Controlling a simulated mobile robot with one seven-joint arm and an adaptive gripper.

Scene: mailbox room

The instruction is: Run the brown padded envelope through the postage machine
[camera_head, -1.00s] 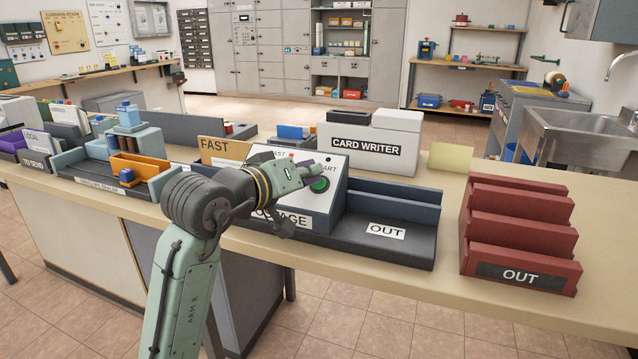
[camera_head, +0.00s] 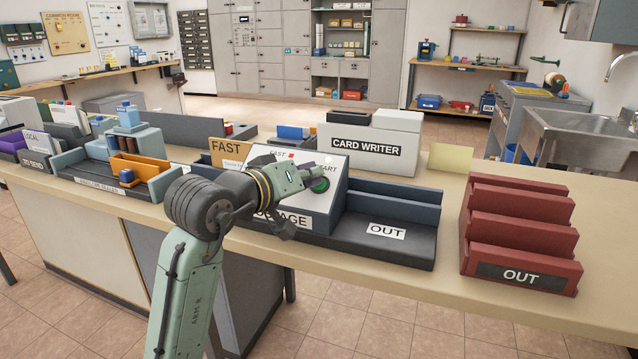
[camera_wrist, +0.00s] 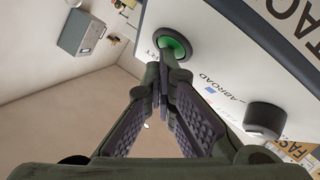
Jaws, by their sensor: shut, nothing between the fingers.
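The postage machine (camera_head: 338,190) stands on the counter with a sloped white panel and a dark tray marked OUT (camera_head: 400,240) on its right, which looks empty. My gripper (camera_head: 316,178) is shut and empty, with its fingertips at the green START button (camera_head: 319,186). In the wrist view the closed fingertips (camera_wrist: 163,72) lie right beside or against the green button (camera_wrist: 178,46); I cannot tell whether they press it. A black knob (camera_wrist: 265,117) sits near the word ABROAD. I cannot make out the brown padded envelope; a tan piece marked FAST (camera_head: 231,150) stands behind the machine's left side.
A red OUT rack (camera_head: 520,235) stands to the right on the counter. The card writer (camera_head: 366,146) is behind the machine. A sealer with an orange part (camera_head: 140,168) and sorting trays stand to the left. The counter front edge is clear.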

